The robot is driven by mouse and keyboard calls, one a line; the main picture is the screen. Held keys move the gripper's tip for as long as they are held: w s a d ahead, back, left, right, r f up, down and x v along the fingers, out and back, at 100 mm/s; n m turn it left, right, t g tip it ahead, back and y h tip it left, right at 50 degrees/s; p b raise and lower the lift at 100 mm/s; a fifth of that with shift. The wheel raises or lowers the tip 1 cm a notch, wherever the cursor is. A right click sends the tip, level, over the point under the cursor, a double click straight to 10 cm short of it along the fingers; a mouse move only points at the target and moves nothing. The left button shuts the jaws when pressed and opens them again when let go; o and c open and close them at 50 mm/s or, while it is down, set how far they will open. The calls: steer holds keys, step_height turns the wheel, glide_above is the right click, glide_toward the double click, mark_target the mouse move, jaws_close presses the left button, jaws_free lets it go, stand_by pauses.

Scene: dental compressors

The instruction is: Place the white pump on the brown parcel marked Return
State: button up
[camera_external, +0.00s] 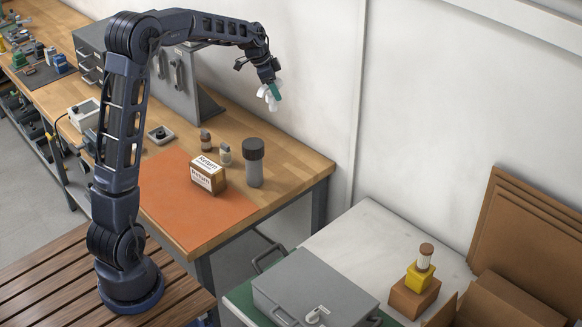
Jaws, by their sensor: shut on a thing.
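My gripper (268,88) is raised above the back of the wooden bench, near the wall. It is shut on a small white thing with a green part, which looks like the white pump (271,102). The pump is held in the air, tilted, and the fingers partly hide it. The brown parcel (208,176) marked Return stands on the orange mat, below and to the left of my gripper. Its white labels face up and forward, and its top is bare.
A grey cylinder with a dark cap (254,165) stands right of the parcel. Two small bottles (206,141) (225,154) stand behind it. The orange mat (170,210) is mostly clear. A yellow pump (420,277) sits on another brown box (412,300) at right.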

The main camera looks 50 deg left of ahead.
steer(key=s+a+r, duration=0.2)
steer(key=s, duration=0.6)
steer(key=s+a+r+m, duration=0.1)
steer(key=s+a+r, duration=0.1)
steer(key=s, duration=0.5)
steer(key=s+a+r, duration=0.2)
steer(key=s+a, duration=0.1)
steer(key=s, duration=0.5)
steer(key=f, duration=1.9)
steer(key=shift+w+d+f, duration=0.1)
steer(key=shift+d, duration=0.15)
steer(key=shift+f, duration=0.1)
steer(key=o, duration=1)
